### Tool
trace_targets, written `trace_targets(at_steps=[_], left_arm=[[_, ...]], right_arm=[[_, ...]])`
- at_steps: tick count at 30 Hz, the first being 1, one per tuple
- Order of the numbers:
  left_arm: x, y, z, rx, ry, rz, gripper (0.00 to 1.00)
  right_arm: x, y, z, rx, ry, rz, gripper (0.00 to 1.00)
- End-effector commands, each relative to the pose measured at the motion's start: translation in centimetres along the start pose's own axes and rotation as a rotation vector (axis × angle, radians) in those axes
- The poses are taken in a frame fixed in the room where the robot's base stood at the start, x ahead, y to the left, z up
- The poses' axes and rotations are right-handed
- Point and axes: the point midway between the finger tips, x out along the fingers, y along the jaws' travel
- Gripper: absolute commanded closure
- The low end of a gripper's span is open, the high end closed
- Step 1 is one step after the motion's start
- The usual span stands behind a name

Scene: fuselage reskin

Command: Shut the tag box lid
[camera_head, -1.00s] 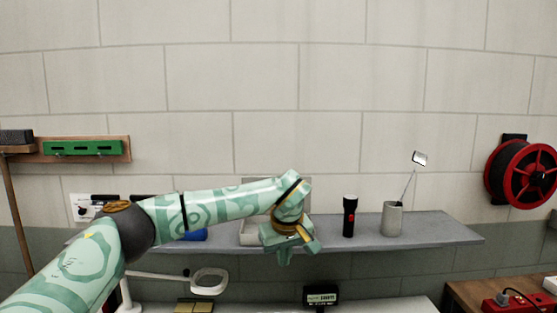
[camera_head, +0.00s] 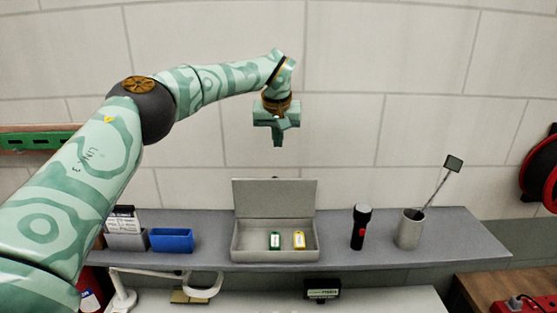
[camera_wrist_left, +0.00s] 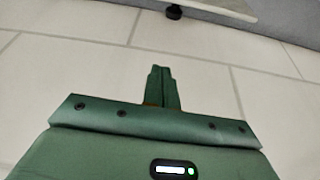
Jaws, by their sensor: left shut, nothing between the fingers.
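The grey tag box (camera_head: 262,253) stands on the wall shelf in the head view, and its lid (camera_head: 275,197) is open, standing upright at the back. In the left wrist view the shut fingers (camera_wrist_left: 162,88) show against the wall, and a grey edge is at the top right. My right gripper is not in view.
On the grey shelf (camera_head: 455,236), a blue bin (camera_head: 171,240) stands left of the box. A black flashlight (camera_head: 361,227) and a grey cup (camera_head: 409,229) with an inspection mirror stand to its right. A lamp (camera_head: 203,290) is below the shelf.

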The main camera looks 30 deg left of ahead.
Motion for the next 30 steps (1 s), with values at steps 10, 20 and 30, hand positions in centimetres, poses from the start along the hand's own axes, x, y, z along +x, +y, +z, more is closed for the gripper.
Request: trace_targets(at_steps=[10,20,30], left_arm=[[5.4,0.0,0.1,0.001,-0.004,-0.003,1.00],[9.6,-0.1,0.2,0.003,-0.001,-0.001,1.00],[8.7,-0.1,2.6,0.002,-0.002,0.000,1.00]], right_arm=[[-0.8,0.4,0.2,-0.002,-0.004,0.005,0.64],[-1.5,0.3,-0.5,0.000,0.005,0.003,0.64],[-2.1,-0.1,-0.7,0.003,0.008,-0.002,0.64]])
